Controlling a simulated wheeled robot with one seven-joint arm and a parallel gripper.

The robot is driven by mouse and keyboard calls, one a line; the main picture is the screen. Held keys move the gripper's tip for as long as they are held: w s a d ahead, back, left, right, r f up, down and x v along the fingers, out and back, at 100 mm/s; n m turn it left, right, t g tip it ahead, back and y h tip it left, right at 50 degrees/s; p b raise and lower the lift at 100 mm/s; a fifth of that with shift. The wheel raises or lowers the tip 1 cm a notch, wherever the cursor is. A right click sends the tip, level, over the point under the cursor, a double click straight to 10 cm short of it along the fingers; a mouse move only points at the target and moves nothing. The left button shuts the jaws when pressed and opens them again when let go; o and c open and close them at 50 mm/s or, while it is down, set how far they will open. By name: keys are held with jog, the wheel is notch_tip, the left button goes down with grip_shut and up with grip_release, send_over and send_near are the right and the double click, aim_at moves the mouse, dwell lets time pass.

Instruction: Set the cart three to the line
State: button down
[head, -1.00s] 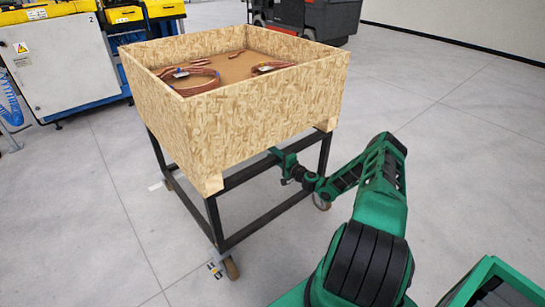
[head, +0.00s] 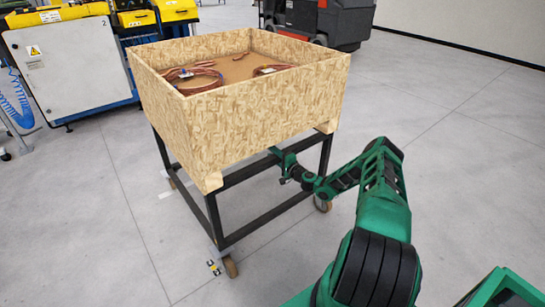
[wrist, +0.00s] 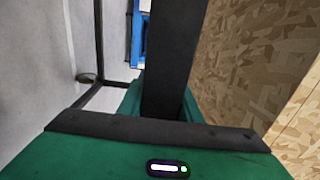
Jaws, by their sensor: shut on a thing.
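The cart is a black metal frame (head: 263,221) on wheels, carrying a chipboard crate (head: 258,118). Copper tube coils (head: 196,80) lie inside the crate. My gripper (head: 283,163) is shut on the upper black bar of the cart frame, just under the crate on its near side. In the wrist view the dark bar (wrist: 172,60) passes between the jaws, with the crate wall (wrist: 255,55) to the right. I see no number on the cart.
A machine with a white cabinet (head: 77,68) and blue and yellow parts stands at the back left, close behind the crate in the picture. A red and dark grey vehicle (head: 320,20) stands behind the crate. Grey floor (head: 460,140) is open to the right.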

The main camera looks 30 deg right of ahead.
aim_at(280, 160)
jog(key=shift+f, duration=0.3)
jog(key=c, duration=1.3)
grip_release()
jog(key=shift+w, duration=0.1)
jog(key=shift+r, duration=0.1)
jog(key=s, duration=0.7)
jog(key=s+d, duration=0.1)
jog(key=s, duration=0.2)
jog(key=shift+s, duration=0.3)
jog(key=shift+s, duration=0.1)
